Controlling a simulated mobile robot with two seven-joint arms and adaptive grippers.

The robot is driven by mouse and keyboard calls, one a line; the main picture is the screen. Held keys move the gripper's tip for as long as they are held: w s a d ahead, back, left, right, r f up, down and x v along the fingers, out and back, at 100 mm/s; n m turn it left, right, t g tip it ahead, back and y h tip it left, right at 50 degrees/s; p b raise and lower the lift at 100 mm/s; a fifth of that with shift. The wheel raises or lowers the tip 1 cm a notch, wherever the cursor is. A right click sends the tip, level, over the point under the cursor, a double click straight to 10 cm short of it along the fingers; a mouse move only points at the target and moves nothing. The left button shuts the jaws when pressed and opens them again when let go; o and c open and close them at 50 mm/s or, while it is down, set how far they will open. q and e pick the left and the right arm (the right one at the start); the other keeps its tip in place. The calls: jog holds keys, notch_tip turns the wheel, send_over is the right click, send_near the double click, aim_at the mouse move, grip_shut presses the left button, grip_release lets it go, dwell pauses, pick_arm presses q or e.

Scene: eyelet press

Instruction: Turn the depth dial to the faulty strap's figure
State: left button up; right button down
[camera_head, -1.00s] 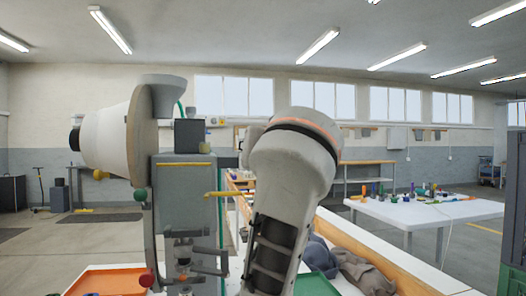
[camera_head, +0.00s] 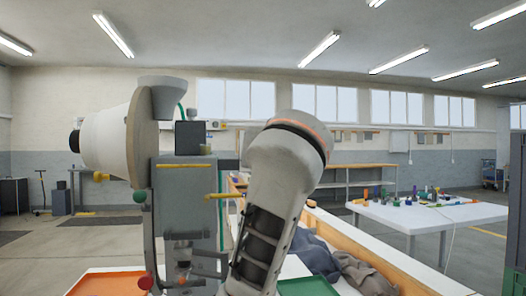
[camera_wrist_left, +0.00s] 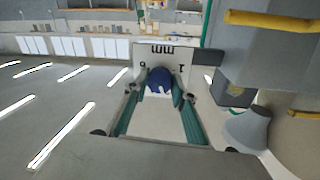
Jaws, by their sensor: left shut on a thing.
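The depth dial is a blue knob (camera_wrist_left: 159,79) on a white plate (camera_wrist_left: 150,53) marked "mm", with figures at its sides, in the left wrist view. The lettering appears upside down. My left gripper (camera_wrist_left: 160,88) has its teal fingers shut on the knob, one on each side. The fingers partly cover the scale, so I cannot tell the dial's setting. The grey press (camera_head: 185,215) stands left of centre in the head view. My arm link crosses in front of its right side. No faulty strap can be made out. My right gripper is in neither view.
An orange tray (camera_head: 108,284) lies at the press's left foot, and a green tray (camera_head: 307,287) lies to the right. Dark cloth (camera_head: 362,272) lies beside a wooden-edged bench. Yellow bars (camera_head: 222,196) stick out of the press. A white table (camera_head: 425,214) with small objects stands behind right.

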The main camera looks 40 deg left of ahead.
pick_arm(q)
jog(key=m+g+p, duration=0.1)
jog(key=m+p, duration=0.1)
jog(key=m, duration=0.6)
jog(key=m+g+p, duration=0.1)
jog(key=m+p, duration=0.2)
jog(key=m, duration=0.5)
jog(key=shift+w+d+f+m, duration=0.1)
jog(key=shift+w+d+m, duration=0.1)
jog(key=shift+m, duration=0.2)
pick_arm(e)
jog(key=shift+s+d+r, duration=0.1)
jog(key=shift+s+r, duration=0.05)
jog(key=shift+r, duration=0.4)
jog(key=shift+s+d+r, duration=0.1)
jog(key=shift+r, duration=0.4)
pick_arm(q)
jog(key=shift+a, duration=0.1)
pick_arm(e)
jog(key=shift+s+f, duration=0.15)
pick_arm(q)
jog(key=o, duration=1.1)
